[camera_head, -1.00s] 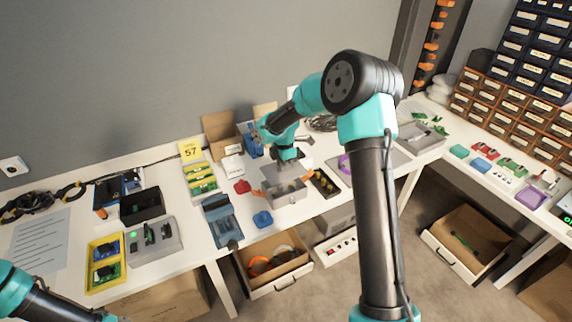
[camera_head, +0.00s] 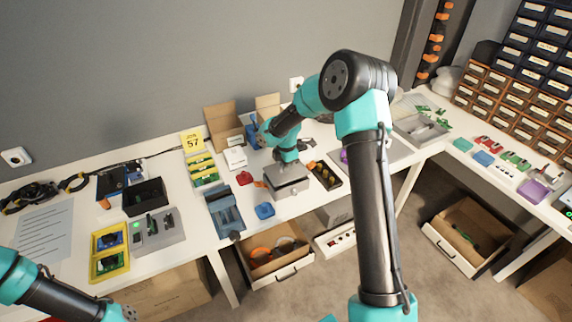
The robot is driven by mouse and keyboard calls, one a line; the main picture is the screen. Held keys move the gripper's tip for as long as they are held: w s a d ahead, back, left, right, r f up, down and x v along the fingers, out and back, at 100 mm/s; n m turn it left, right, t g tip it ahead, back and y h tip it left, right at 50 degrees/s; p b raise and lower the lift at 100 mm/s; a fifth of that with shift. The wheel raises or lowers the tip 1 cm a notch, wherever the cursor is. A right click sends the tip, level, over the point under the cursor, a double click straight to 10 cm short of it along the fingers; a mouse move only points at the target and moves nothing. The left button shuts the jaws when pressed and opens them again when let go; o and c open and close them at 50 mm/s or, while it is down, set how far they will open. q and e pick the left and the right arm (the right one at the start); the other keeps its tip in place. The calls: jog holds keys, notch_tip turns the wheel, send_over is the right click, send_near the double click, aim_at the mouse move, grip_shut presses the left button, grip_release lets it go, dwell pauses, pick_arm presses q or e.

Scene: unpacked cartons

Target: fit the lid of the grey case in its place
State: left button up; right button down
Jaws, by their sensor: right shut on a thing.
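The grey case (camera_head: 291,189) stands on the white table, near the middle of the camera_head view. Its flat grey lid (camera_head: 274,176) is over the top and covers the opening. Whether the lid is fully seated or slightly raised cannot be told. My right gripper (camera_head: 287,162) points down above the case and is shut on the lid; its fingertips are small and partly hidden. My left arm shows at the lower left, but its gripper is outside the picture.
A blue device (camera_head: 226,211) and a small blue block (camera_head: 264,211) lie left of the case. A red part (camera_head: 244,178) is behind it to the left. A black tray (camera_head: 326,176) stands close on the right.

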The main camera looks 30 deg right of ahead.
jog(key=shift+f, duration=1.15)
jog(key=c, duration=1.1)
grip_release()
jog(key=shift+o, duration=0.2)
jog(key=shift+r, duration=0.1)
notch_tip(320, 180, up, 17)
jog(key=shift+r, duration=0.15)
